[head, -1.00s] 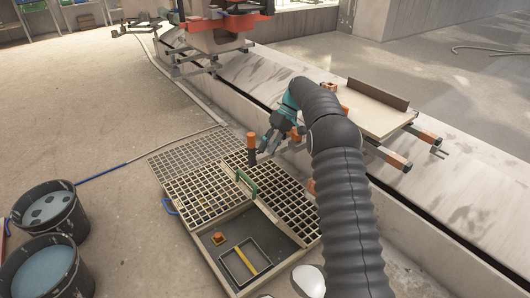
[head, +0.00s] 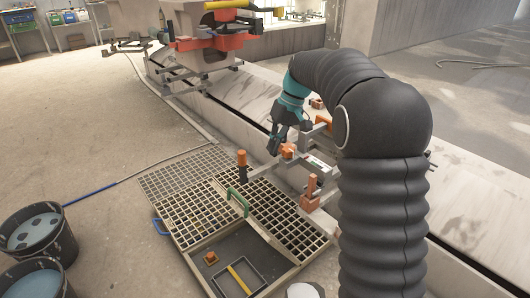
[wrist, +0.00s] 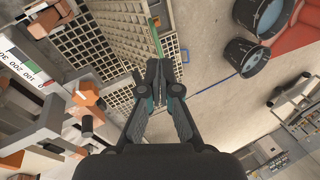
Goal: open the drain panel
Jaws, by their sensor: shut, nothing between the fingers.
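The drain panel is a beige grating on the floor, in sections. One grating section (head: 190,212) lies left of the green handle (head: 238,202) and another (head: 275,204) lies right of it. The green handle stands upright on the beige frame; it also shows in the wrist view (wrist: 155,37), just beyond my fingertips. I cannot tell which section it belongs to. My gripper (head: 273,150) is shut and empty, up and to the right of the handle and apart from it. In the wrist view my gripper (wrist: 158,72) points toward the grating.
An orange-topped post (head: 242,160) stands behind the handle. A dark recess (head: 235,255) with a yellow bar is in front. A blue handle (head: 162,227) sits at the left edge. Buckets (head: 38,232) stand far left. A clamp rail (head: 312,190) is at right.

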